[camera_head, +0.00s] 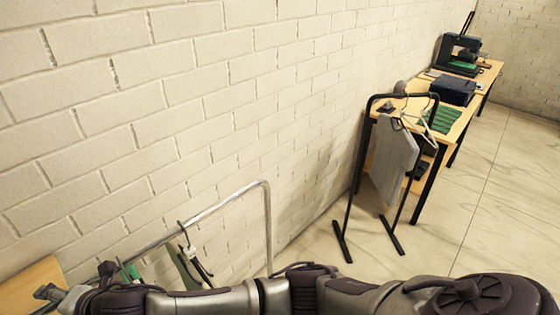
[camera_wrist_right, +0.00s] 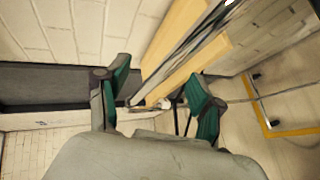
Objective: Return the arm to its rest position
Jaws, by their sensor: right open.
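My arm lies across the bottom of the head view, running from the lower right to the lower left. My right gripper (camera_wrist_right: 157,78) shows in the right wrist view with its two green-padded fingers apart. No held object is visible between them. Wooden boards and a metal bar show beyond the fingers. I cannot make out the right fingertips clearly in the head view. My left gripper is not in view.
A metal rail (camera_head: 267,215) stands by the white brick wall, with a hanger (camera_head: 187,240) on it. A black rack (camera_head: 350,205) holds a grey garment (camera_head: 393,165). Behind it a wooden table (camera_head: 465,118) carries a dark folded item (camera_head: 453,91). The floor at right is clear.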

